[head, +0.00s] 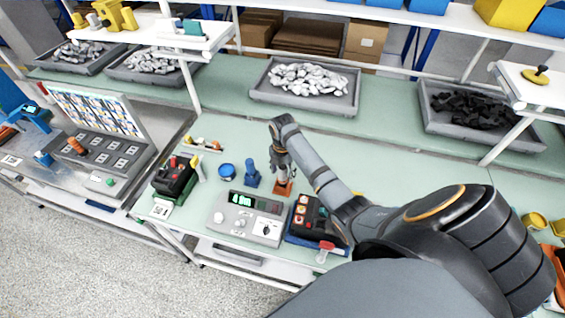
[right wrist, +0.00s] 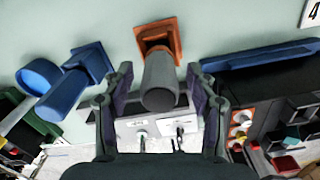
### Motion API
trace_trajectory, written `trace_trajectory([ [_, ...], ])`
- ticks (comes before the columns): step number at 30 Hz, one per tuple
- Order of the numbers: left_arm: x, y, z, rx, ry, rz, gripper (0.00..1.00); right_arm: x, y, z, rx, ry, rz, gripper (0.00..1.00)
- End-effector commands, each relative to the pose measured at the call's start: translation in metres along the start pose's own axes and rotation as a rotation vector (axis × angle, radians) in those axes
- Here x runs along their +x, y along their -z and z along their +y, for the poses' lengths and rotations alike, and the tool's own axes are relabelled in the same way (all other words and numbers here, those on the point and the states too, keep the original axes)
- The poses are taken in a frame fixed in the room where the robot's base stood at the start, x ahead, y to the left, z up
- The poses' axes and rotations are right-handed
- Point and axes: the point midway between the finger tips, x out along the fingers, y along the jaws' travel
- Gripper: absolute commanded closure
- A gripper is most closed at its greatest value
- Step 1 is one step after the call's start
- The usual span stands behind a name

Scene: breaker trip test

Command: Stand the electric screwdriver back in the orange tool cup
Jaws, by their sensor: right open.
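The orange tool cup (head: 283,188) stands on the green bench behind the grey test unit; its square orange base also shows in the right wrist view (right wrist: 155,34). The electric screwdriver, seen as a dark grey cylinder (right wrist: 160,84), stands in the cup in the right wrist view, its end towards the camera. My right gripper (head: 281,166) is above the cup, open, with one finger on each side of the grey cylinder and gaps visible. The screwdriver's lower part is hidden in the cup. My left gripper is not in view.
A blue holder (head: 251,174) and a round blue container (head: 227,172) stand close left of the cup. The grey test unit (head: 247,217) with a green display is in front. A black box with coloured buttons (head: 312,217) is to the right. Bench behind the cup is clear.

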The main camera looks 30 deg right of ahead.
Motion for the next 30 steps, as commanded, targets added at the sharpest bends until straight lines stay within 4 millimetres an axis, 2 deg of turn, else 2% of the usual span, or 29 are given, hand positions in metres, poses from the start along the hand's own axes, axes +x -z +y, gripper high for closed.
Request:
trace_trajectory([
  [9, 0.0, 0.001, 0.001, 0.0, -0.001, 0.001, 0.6, -0.072, -0.001, 0.001, -0.001, -0.006, -0.005, 0.43],
  [15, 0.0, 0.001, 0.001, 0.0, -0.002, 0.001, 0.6, -0.106, -0.001, 0.001, -0.001, -0.004, -0.004, 0.43],
  [20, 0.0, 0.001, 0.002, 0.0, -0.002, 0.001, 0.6, -0.115, 0.0, 0.0, 0.0, -0.003, -0.002, 0.43],
  [30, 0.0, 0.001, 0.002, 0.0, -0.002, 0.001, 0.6, -0.116, 0.0, 0.0, 0.0, -0.003, -0.002, 0.43],
])
